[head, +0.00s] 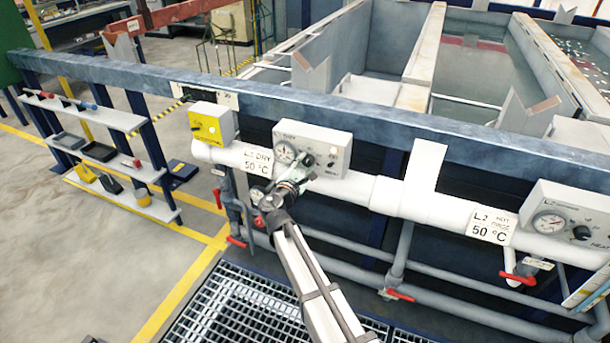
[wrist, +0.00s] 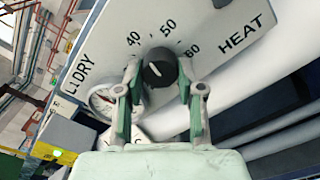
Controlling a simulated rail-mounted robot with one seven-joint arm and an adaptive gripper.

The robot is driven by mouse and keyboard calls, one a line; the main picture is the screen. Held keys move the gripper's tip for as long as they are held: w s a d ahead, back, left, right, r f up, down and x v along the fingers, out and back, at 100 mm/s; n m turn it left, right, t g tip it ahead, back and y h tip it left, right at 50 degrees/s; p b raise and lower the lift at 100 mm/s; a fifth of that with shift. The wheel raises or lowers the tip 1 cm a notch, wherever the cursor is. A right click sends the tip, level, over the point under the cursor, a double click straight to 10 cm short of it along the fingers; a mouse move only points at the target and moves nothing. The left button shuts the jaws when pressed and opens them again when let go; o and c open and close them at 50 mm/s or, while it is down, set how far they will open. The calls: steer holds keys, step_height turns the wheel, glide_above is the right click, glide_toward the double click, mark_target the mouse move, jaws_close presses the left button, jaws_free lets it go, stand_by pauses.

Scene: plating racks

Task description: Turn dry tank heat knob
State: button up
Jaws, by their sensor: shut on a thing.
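The dry tank heat knob (wrist: 160,58) is black and round with a short white line, on a light panel marked 40, 50, 60 and HEAT in the wrist view. The line slants towards the upper left, roughly to the 40 side. My gripper (wrist: 158,74) has a finger on each side of the knob and is shut on it. In the head view my gripper (head: 306,163) reaches the panel of the dry tank control box (head: 340,156) and mostly hides the knob. The round gauge (head: 285,152) sits left of my gripper.
A yellow box (head: 211,124) stands to the left. The hot rinse control box (head: 570,222) is at the right. Red-handled valves (head: 397,295) and floor grating (head: 230,312) lie below.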

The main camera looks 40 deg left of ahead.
steer(key=m+b, duration=0.2)
steer(key=b, duration=0.1)
steer(key=m+b, duration=0.1)
steer(key=b, duration=0.3)
steer(key=shift+f+m, duration=0.4)
steer(key=m+b, duration=0.2)
steer(key=b, duration=0.2)
steer(key=shift+r+m, duration=0.1)
steer(key=shift+m, duration=0.2)
steer(key=m+b, duration=0.2)
steer(key=b, duration=0.1)
steer(key=shift+r+b, duration=0.3)
steer(key=shift+r+m, duration=0.1)
steer(key=shift+m, duration=0.3)
steer(key=o, duration=1.1)
steer(key=shift+o, duration=0.2)
